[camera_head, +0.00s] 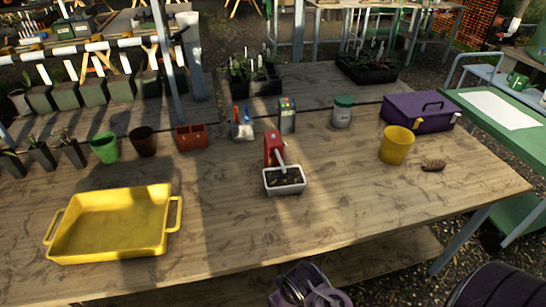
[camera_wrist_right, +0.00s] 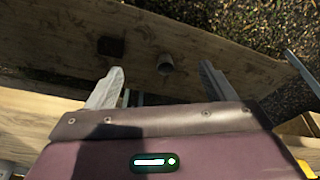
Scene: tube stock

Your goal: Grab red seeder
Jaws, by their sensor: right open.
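The red seeder (camera_head: 273,148) stands near the middle of the wooden table in the head view. A pale spout slants down from it over a white tray of dark soil (camera_head: 284,181) just in front; I cannot tell whether they touch. My right gripper (camera_wrist_right: 160,68) is open and empty in the right wrist view, its two grey fingers spread wide. The seeder does not show between these fingers. A purple part of mine shows at the bottom of the head view, apart from the seeder. My left gripper is not in view.
A yellow tray (camera_head: 115,222) lies at left on the table (camera_head: 350,205). A grey box (camera_head: 287,115) stands behind the seeder, a red-brown planter (camera_head: 191,136) to its left, a yellow pot (camera_head: 396,146) and purple toolbox (camera_head: 420,110) to its right. The table's front middle is clear.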

